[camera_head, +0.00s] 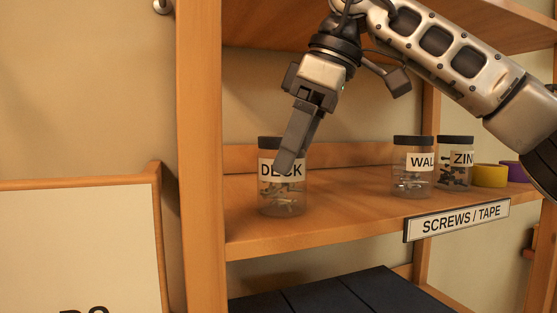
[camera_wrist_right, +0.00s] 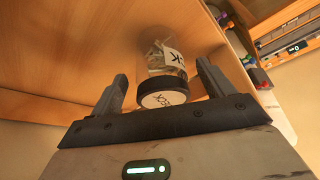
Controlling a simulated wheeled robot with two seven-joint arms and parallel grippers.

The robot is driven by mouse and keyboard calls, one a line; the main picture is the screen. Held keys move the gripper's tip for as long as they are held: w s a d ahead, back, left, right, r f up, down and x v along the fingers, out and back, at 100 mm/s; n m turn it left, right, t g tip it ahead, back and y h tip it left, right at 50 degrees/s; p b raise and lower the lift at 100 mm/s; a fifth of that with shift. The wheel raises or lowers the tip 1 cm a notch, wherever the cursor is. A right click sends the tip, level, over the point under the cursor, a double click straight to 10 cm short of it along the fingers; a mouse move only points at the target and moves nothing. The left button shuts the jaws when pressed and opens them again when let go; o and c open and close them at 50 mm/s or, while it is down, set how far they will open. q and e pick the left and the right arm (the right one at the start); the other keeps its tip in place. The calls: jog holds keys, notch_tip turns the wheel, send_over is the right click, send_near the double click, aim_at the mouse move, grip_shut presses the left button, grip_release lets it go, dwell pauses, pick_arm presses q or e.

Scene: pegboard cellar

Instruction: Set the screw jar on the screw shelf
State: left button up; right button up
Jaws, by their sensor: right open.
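The clear jar labelled DECK (camera_head: 283,203), with a dark lid and screws inside, stands upright on the wooden shelf (camera_head: 345,222) marked SCREWS / TAPE, near its left end. My right gripper (camera_head: 287,165) is in front of this jar and hides part of its label. In the right wrist view the jar (camera_wrist_right: 165,97) shows between the two spread fingers, with a gap visible on either side. My right gripper is open and not closed on it. My left gripper is not in view.
A WAL jar (camera_head: 411,183) and a ZIN jar (camera_head: 455,178) stand farther right, then yellow tape (camera_head: 489,176) and purple tape (camera_head: 515,172). Bare shelf lies between DECK and WAL. A wooden post (camera_head: 202,150) bounds the left; another shelf (camera_head: 270,22) is above.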

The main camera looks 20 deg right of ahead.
jog(key=s+d, duration=0.1)
jog(key=d, duration=0.2)
jog(key=s+d+b, duration=0.1)
jog(key=s+d, duration=0.1)
jog(key=s+d+b, duration=0.1)
jog(key=s+d, duration=0.1)
jog(key=d, duration=0.1)
jog(key=shift+s+d, duration=0.15)
jog(key=shift+d, duration=0.2)
jog(key=shift+f, duration=0.1)
